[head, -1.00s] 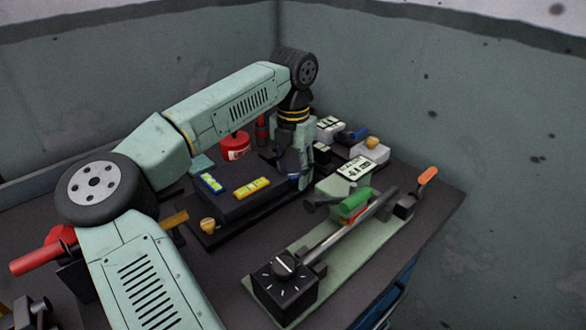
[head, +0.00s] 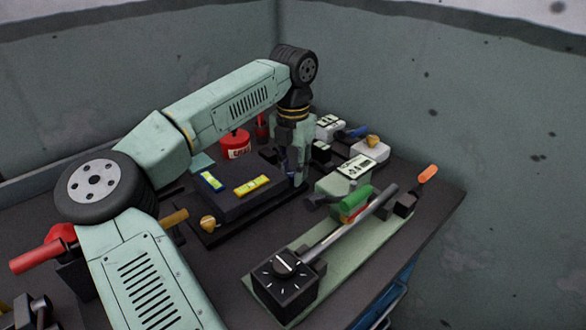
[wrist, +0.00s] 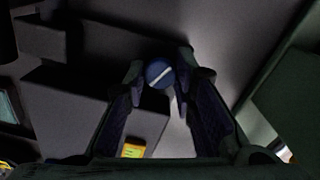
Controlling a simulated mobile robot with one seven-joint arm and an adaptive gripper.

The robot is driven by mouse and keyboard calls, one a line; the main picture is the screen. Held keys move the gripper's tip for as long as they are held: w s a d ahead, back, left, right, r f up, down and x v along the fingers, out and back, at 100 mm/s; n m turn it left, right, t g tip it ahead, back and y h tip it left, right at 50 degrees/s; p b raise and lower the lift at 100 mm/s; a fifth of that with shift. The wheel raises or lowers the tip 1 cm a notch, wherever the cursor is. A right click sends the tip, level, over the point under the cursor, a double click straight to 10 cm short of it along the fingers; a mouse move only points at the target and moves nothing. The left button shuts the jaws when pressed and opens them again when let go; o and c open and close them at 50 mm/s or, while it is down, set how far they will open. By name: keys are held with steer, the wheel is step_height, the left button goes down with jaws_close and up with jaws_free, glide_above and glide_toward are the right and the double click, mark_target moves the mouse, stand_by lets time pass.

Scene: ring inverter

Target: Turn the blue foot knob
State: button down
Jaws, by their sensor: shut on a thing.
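The blue foot knob (wrist: 160,74) is round with a white line across its top. In the wrist view it sits between the fingertips of my gripper (wrist: 162,80), which is shut on it, and the white line runs diagonally. In the head view my gripper (head: 291,178) points down at the back right corner of a dark raised plate (head: 225,188), and the fingers mostly hide the knob. Two spirit levels lie on the plate, one with a blue frame (head: 211,181) and one yellow (head: 252,186). A yellow knob (head: 208,223) stands at the plate's front corner.
A red can (head: 235,145) stands behind the plate. White boxes (head: 370,150) and a labelled green block (head: 352,172) are close right of my gripper. A rail with a black dial box (head: 285,285) lies in front. An orange handle (head: 428,174) is far right.

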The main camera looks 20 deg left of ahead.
steer(key=shift+f+n+b, duration=0.15)
steer(key=shift+n+b, duration=0.5)
steer(key=shift+n, duration=0.15)
steer(key=n+b, duration=0.1)
steer(key=n, duration=0.2)
steer(key=c, duration=1.3)
jaws_free()
steer(key=shift+c, duration=0.2)
steer(key=shift+r, duration=0.2)
